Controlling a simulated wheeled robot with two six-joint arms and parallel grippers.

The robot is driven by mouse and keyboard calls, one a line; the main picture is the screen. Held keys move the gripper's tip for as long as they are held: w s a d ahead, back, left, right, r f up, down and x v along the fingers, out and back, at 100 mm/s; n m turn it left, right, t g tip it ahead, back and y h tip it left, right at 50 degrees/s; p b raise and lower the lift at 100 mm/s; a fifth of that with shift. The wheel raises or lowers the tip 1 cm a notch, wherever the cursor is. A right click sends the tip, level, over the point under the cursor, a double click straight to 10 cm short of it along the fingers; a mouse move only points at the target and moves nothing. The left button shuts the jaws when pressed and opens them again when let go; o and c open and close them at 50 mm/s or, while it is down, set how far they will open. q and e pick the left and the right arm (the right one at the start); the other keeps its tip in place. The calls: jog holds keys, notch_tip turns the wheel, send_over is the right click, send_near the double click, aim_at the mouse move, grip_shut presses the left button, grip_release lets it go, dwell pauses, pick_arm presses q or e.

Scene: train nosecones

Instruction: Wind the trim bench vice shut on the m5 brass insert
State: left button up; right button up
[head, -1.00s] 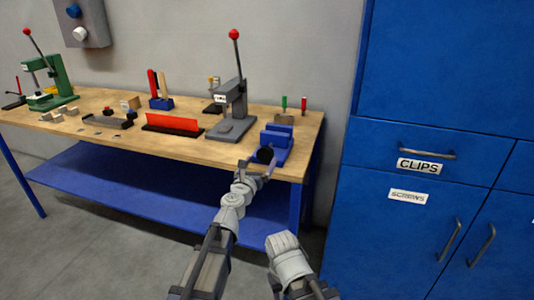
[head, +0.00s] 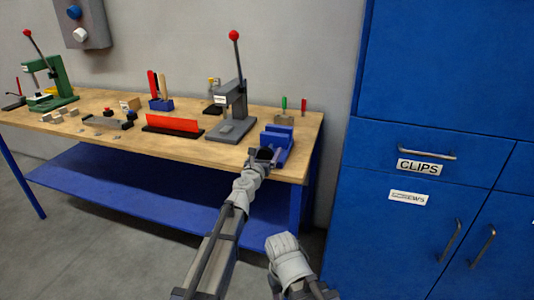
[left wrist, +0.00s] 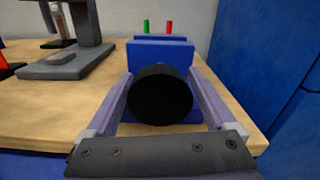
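The blue trim bench vice (head: 284,134) stands at the right front corner of the workbench. It also fills the middle of the left wrist view (left wrist: 160,52). Its round black knob (left wrist: 161,94) faces me. My left gripper (head: 262,154) is at the front of the vice. In the left wrist view its two fingers (left wrist: 161,100) lie along both sides of the knob and appear to touch it. The knob hides the lower front of the vice. I cannot make out the brass insert between the jaws. My right gripper is out of view; only part of my right arm shows.
A grey lever press (head: 233,112) with a red ball stands left of the vice. A red strip (head: 173,122) and a green press (head: 55,90) are farther left. A blue cabinet (head: 440,90) stands to the right. Small green and red items are behind the vice.

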pick_arm(q)
jog(key=c, duration=1.1)
jog(key=shift+m, duration=0.3)
jog(key=m, duration=0.6)
jog(key=shift+m, duration=0.3)
jog(key=o, duration=1.3)
jog(key=shift+o, duration=0.2)
